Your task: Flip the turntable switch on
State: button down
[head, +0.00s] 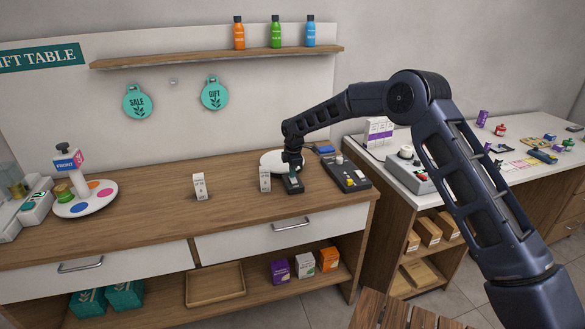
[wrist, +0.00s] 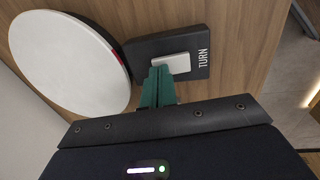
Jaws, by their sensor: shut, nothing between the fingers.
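The turntable switch is a black box (wrist: 200,50) marked TURN with a white rocker (wrist: 172,63) in the wrist view. In the head view the box (head: 294,187) lies on the wooden counter, partly hidden by my gripper. The white round turntable (wrist: 70,60) is beside the box; in the head view the disc (head: 272,160) is partly behind my gripper. My gripper (wrist: 159,74) is shut and empty, its green fingers at the near edge of the rocker. I cannot tell whether the tips touch it, or which way the rocker is set.
A dark control box (head: 347,175) stands to the right of the switch. White cards (head: 265,180) and (head: 200,187) stand to the left. A tray with coloured discs (head: 88,200) is at the far left. A second counter (head: 440,180) with small items is at the right.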

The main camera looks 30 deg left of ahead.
aim_at(295, 182)
jog(key=shift+f, duration=0.15)
jog(key=shift+w+a+f, duration=0.1)
jog(key=shift+f, duration=0.1)
dwell(0.3)
jog(key=shift+h, duration=0.3)
jog(key=shift+s+d+r, duration=0.25)
jog(key=shift+s+d, duration=0.35)
notch_tip(295, 182, up, 14)
jog(key=s+d, duration=0.1)
jog(key=shift+s+d, duration=0.15)
jog(key=shift+s, duration=0.05)
dwell(0.7)
